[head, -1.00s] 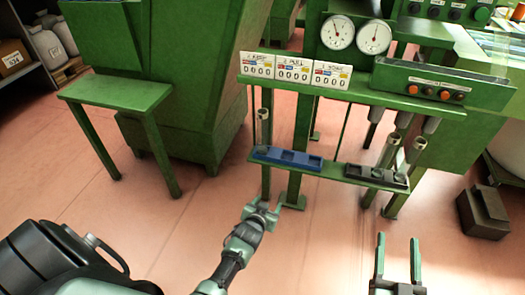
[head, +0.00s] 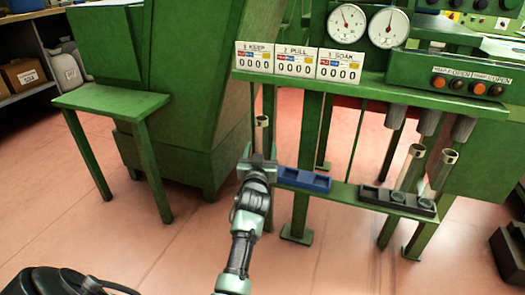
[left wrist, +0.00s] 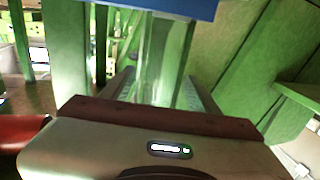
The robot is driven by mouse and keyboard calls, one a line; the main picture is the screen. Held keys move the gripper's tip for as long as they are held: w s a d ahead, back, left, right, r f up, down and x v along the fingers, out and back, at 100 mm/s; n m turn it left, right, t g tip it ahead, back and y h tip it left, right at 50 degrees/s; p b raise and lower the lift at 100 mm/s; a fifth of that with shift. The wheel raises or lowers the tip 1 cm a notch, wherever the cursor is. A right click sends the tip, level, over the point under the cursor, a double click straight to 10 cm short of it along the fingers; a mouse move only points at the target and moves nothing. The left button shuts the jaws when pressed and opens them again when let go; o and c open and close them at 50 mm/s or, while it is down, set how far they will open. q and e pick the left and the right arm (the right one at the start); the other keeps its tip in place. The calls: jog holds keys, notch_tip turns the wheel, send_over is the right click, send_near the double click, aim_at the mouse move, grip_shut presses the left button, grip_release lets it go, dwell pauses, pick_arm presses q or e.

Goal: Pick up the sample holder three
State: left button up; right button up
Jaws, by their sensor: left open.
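A slim clear tube with a pale top (head: 262,135) stands upright at the left end of a blue slotted holder (head: 305,180) on the low green rail. My left gripper (head: 258,160) is open and hides the tube's lower part. In the left wrist view a clear tube (left wrist: 165,60) stands between my open fingers, not visibly clamped, with a blue edge (left wrist: 190,8) above it. Two more tubes (head: 412,165) (head: 443,168) lean or stand at a black holder (head: 397,200) on the right. No number shows on any holder. My right gripper is out of view.
A green shelf (head: 360,82) overhangs the rail, with counter cards marked KEEP (head: 254,58), PULL (head: 296,62) and SOAK (head: 340,65). Nozzles (head: 428,122) hang on the right. A green side table (head: 110,103) stands left. Floor in front is clear.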

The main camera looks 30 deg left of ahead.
aim_at(262, 143)
pick_arm(q)
jog(key=shift+b+x, duration=0.8)
jog(key=shift+x, duration=1.15)
grip_shut()
